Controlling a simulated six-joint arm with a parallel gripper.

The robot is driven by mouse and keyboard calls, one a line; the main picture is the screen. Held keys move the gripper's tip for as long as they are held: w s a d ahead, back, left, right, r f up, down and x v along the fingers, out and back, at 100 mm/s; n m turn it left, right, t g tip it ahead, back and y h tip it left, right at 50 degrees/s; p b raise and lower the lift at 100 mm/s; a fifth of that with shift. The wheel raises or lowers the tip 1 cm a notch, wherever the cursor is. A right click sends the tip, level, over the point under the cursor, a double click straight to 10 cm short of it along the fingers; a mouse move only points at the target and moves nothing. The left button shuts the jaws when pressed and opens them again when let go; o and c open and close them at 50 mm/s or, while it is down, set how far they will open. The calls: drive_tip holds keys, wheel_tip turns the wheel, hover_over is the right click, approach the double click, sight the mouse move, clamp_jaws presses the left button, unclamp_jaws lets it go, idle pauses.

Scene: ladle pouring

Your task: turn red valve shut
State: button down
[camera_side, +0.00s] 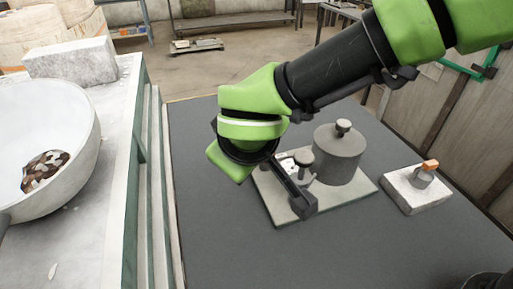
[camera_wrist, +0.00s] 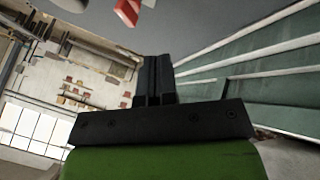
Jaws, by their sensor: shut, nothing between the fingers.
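The red valve shows in the side view as a small orange-red handle (camera_side: 431,165) on a grey stub, set on a pale block (camera_side: 415,190) at the right of the dark table. In the wrist view a red piece (camera_wrist: 127,12), which looks like the same handle, is at the top edge, left of the fingers.
A white bowl (camera_side: 50,140) with brown pieces is on the left bench.

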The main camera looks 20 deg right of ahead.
drive_tip(key=x, duration=1)
drive_tip(key=shift+w, duration=0.2)
drive_tip(key=shift+w+d+r, duration=0.2)
drive_tip(key=shift+w+d, duration=0.6)
drive_tip(key=shift+d, duration=0.15)
drive_tip(key=shift+w+d, duration=0.35)
drive_tip(key=shift+d, duration=0.1)
